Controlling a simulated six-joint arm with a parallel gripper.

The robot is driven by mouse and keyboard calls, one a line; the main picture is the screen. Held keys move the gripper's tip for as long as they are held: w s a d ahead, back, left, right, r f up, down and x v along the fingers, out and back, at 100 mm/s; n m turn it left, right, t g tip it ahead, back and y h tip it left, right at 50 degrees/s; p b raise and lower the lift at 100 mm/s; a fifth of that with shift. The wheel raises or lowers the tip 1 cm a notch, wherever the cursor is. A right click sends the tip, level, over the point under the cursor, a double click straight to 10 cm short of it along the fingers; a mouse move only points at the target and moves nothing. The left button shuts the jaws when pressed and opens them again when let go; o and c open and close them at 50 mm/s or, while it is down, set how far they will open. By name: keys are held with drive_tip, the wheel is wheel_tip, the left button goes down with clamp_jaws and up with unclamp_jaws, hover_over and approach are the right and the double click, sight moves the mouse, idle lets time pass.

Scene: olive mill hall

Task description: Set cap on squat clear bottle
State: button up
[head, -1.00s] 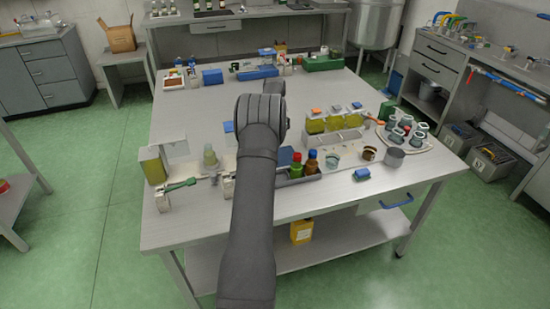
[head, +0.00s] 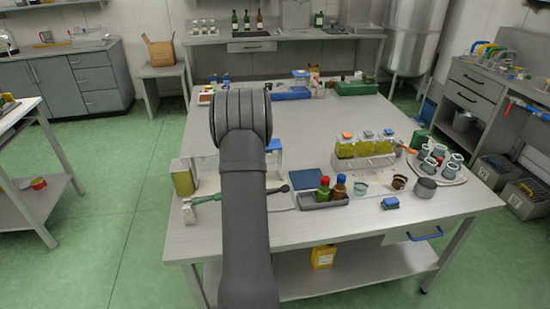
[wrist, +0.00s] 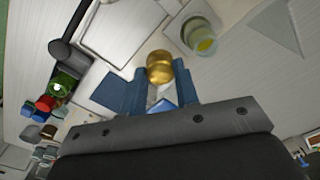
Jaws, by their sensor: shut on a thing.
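My gripper (wrist: 162,76) shows in the wrist view with its two blue fingers shut on a gold-coloured rounded cap (wrist: 159,64) at the fingertips. A short clear bottle (wrist: 197,32) with some yellow-green liquid stands on the bench just beyond and to the right of the cap. The cap and the bottle look apart; how high the cap is above the bench I cannot tell. In the head view my arm hides the gripper, the cap and the bottle.
A grey tray (head: 324,203) with a green and a brown bottle stands right of my arm. A rack (head: 366,161) of yellow-green bottles and a round tray (head: 452,177) of cups are further right. The bench's middle (head: 325,125) is mostly clear.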

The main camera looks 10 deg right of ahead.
drive_tip(key=shift+n, duration=0.3)
drive_tip(key=shift+w+a+f, duration=0.25)
drive_tip(key=shift+w+a, duration=0.85)
drive_tip(key=shift+a, duration=0.15)
drive_tip(key=shift+w+a+f, duration=0.25)
drive_tip(key=shift+w+a, duration=0.85)
drive_tip(key=shift+a, duration=0.15)
drive_tip(key=shift+f, duration=0.4)
drive_tip(key=shift+f, duration=0.4)
drive_tip(key=shift+f, duration=0.3)
drive_tip(key=o, duration=1.2)
drive_tip(key=shift+r, duration=3)
